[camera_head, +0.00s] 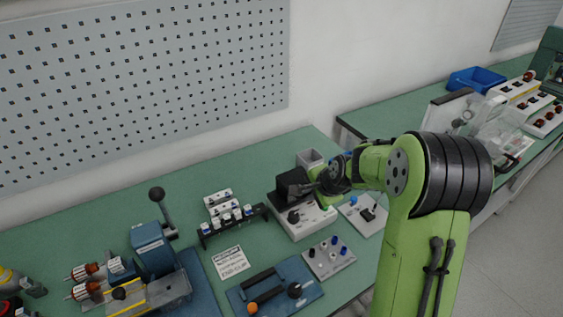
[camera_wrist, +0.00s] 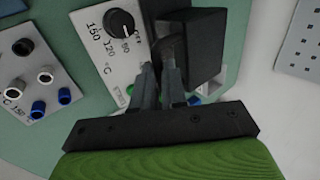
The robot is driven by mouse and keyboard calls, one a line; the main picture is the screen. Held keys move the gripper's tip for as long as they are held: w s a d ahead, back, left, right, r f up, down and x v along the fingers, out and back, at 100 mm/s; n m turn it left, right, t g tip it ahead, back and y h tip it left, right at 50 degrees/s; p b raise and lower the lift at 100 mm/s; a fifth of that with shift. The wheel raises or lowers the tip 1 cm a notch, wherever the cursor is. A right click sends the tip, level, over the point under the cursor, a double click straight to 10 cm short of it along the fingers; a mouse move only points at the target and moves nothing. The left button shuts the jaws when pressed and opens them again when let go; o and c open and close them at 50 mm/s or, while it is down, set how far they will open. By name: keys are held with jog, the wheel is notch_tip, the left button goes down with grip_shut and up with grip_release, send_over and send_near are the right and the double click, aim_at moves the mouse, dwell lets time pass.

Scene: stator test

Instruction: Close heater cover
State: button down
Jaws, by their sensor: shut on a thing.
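The heater (camera_head: 307,222) is a white box with a black dial on the green bench. Its panel (camera_wrist: 100,52) shows in the wrist view with degree markings around the dial (camera_wrist: 120,22). The black heater cover (camera_head: 290,182) stands at the heater's back and looks raised; its exact angle is unclear. In the wrist view the cover (camera_wrist: 203,45) is a dark block beside the panel. My gripper (camera_wrist: 163,62) is shut on the cover at a narrow dark part near the panel. In the head view my gripper (camera_head: 318,188) reaches the cover from the right, and its fingertips are partly hidden.
A plate with coloured sockets (camera_head: 328,257) lies in front of the heater. A switch plate (camera_head: 365,214) is to its right and a grey open box (camera_head: 310,158) behind. A black rack (camera_head: 233,221) stands to the left. A blue tool (camera_head: 274,288) lies at the front.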

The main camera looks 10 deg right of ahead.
jog(key=c, duration=1.3)
grip_release()
jog(key=shift+r, duration=0.1)
jog(key=shift+o, duration=0.2)
notch_tip(320, 180, up, 6)
jog(key=p, duration=0.5)
